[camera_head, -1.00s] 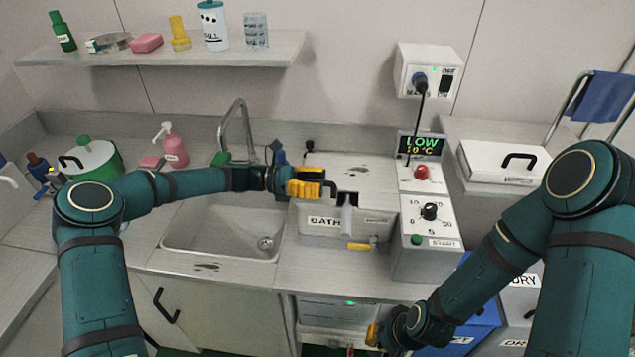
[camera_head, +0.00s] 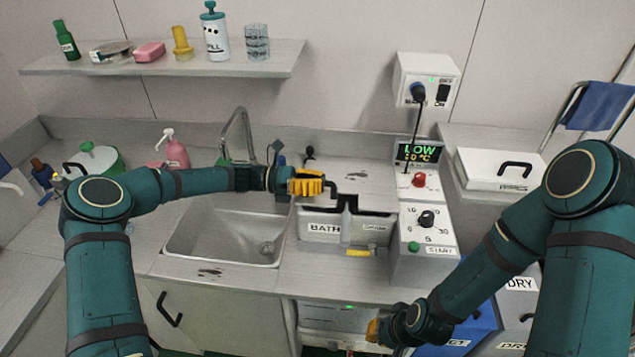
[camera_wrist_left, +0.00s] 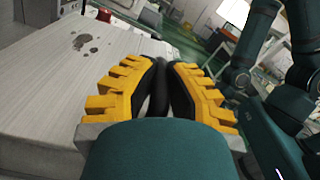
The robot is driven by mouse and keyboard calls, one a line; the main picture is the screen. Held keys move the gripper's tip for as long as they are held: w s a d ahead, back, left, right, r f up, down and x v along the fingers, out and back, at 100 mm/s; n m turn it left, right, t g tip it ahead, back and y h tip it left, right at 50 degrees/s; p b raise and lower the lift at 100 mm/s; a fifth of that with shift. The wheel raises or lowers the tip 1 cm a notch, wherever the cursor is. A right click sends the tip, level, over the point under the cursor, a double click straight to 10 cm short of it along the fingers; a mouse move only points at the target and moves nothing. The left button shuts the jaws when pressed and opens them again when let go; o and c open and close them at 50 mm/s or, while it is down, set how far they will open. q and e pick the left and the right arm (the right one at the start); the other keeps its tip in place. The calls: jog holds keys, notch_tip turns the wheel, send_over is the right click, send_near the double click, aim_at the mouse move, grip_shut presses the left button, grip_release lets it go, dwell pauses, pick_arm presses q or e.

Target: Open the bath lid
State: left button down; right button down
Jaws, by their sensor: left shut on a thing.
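The bath (camera_head: 322,239) is a grey box with a "BATH" label, set in the counter right of the sink. Its flat grey lid (camera_head: 372,181) lies level over it, with dark stains on top. The lid also shows in the left wrist view (camera_wrist_left: 60,75). A dark handle (camera_wrist_left: 157,95) shows between the left fingers in the wrist view. My left gripper (camera_head: 325,187) is over the lid's left part, its yellow fingers shut on this handle. The fingers hide part of the handle. My right gripper (camera_head: 372,331) is low in front of the counter, mostly hidden by its wrist.
The sink (camera_head: 222,235) with a curved tap (camera_head: 242,125) is left of the bath. A control box (camera_head: 428,232) with dial and buttons, and a "LOW" display (camera_head: 418,152), stand close on the right. A cable hangs from the wall socket box (camera_head: 427,80).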

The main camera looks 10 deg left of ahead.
pick_arm(q)
jog(key=w+r+n+p, duration=0.4)
jog(key=w+r+p, duration=0.1)
jog(key=r, duration=0.2)
jog(key=shift+w+p, duration=0.25)
jog(key=shift+p, duration=0.1)
jog(key=shift+r, duration=0.1)
